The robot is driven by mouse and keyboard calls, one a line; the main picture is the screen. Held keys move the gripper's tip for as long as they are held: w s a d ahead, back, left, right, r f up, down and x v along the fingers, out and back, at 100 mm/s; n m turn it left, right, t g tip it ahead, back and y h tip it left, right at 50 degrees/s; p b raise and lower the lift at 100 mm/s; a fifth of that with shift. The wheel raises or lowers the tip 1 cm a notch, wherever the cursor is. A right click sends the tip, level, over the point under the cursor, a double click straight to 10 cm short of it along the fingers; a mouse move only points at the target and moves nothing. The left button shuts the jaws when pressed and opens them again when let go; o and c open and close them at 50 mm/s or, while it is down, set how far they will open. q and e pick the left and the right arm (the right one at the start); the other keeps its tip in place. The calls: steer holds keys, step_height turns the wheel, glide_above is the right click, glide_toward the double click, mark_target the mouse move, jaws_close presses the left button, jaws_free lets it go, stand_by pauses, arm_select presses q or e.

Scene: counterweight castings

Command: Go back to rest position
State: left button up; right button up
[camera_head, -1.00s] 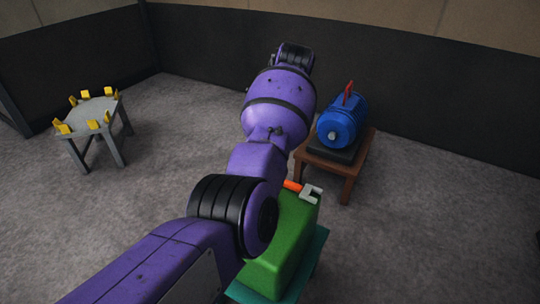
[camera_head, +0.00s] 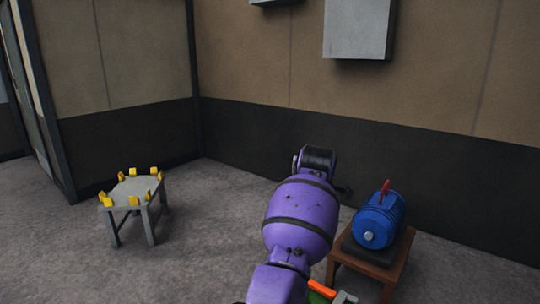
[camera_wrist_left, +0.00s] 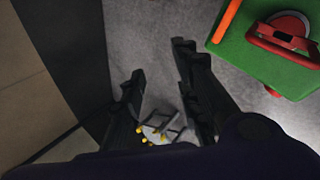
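My left gripper (camera_wrist_left: 160,62) is open and empty in the left wrist view, with its two dark fingers apart over grey floor. In the head view my purple left arm rises from the bottom centre, and its gripper is mostly hidden beyond the black wrist joint. My right gripper is not in view. A green block (camera_wrist_left: 256,62) with a red clamp-like part (camera_wrist_left: 284,36) and an orange bar is at the upper right of the left wrist view, apart from the fingers. Only its top edge shows at the bottom of the head view.
A blue motor-like casting (camera_head: 380,220) with a red handle sits on a brown table (camera_head: 394,272) right of my arm. A grey table (camera_head: 132,190) with several yellow blocks stands at left. Grey boxes (camera_head: 357,28) hang on the wall. Floor between the tables is clear.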

arm_select(q)
steer(key=a+f+m+t+p, duration=0.2)
steer(key=a+f+m+t, duration=0.2)
steer(key=a+f+m, duration=0.45)
steer(key=s+a+f+m+t+p, duration=0.1)
steer(key=s+a+f+m, duration=0.2)
steer(key=s+a, duration=0.3)
steer(key=s+a+f+m+p, duration=0.2)
steer(key=s+a+f+m, duration=0.15)
steer(key=s+a, duration=0.25)
steer(key=s+a+f+g+p, duration=0.1)
steer(key=s+a+f, duration=0.2)
steer(key=s, duration=1.2)
steer(key=s+a+f+m+g+p, duration=0.1)
steer(key=s+a+f, duration=0.3)
steer(key=s, duration=1.2)
steer(key=s+a+f+g+y+p, duration=0.1)
steer(key=s+a+f, duration=0.3)
steer(key=s, duration=1.2)
step_height(320, 180, down, 4)
steer(key=shift+a+f+m+g+p, duration=0.1)
steer(key=shift+a+m+g+p, duration=0.2)
steer(key=shift+g+p, duration=0.35)
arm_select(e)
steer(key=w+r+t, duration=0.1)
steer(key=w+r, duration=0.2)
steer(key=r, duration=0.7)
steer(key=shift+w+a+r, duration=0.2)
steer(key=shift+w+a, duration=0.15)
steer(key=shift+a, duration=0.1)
